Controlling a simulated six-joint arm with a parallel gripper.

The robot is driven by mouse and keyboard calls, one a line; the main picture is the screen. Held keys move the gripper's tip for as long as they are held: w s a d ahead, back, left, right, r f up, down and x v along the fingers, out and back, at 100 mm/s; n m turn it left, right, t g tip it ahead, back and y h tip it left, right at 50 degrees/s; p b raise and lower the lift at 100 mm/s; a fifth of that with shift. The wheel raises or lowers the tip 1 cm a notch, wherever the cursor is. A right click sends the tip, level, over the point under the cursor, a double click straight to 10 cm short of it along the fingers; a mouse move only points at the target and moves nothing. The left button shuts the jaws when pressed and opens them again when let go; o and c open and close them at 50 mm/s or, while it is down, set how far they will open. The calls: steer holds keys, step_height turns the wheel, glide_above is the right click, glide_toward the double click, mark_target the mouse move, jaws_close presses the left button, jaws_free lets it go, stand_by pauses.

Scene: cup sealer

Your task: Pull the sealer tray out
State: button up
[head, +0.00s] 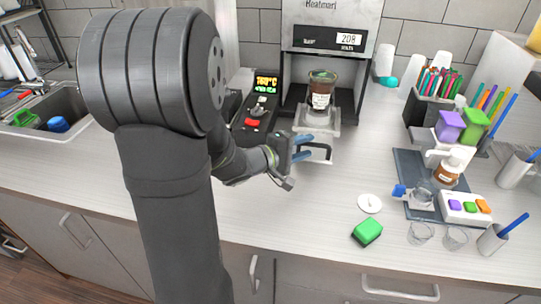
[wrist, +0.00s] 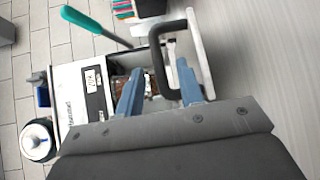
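The cup sealer (head: 330,45) stands against the back wall with a lit display. A brown cup with a label (head: 321,92) sits upright in the sealer tray (head: 320,128), at the machine's front opening. The tray's handle (head: 322,150) is a dark and light loop toward the front; it shows large in the wrist view (wrist: 160,70). My gripper (head: 303,149) is at the handle, its blue fingers apart. Contact cannot be told.
A black device with a red part (head: 255,122) stands left of the sealer, close to my arm. A green sponge (head: 367,232) and a white disc (head: 369,203) lie at the front right. A dark mat (head: 408,175) with bottles is further right. The counter before the handle is clear.

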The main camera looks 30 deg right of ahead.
mark_target(309, 146)
steer(key=a+r, duration=0.2)
steer(key=a, duration=1.2)
steer(key=d, duration=0.5)
steer(key=d+f, duration=0.1)
steer(key=d, duration=0.5)
steer(key=d+f, duration=0.1)
steer(key=d, duration=0.5)
steer(key=shift+d+f, duration=0.15)
steer(key=shift+f, duration=0.1)
stand_by(1.6)
steer(key=a+r, duration=0.2)
steer(key=a, duration=1.4)
steer(key=shift+r, duration=0.2)
steer(key=shift+d, duration=0.15)
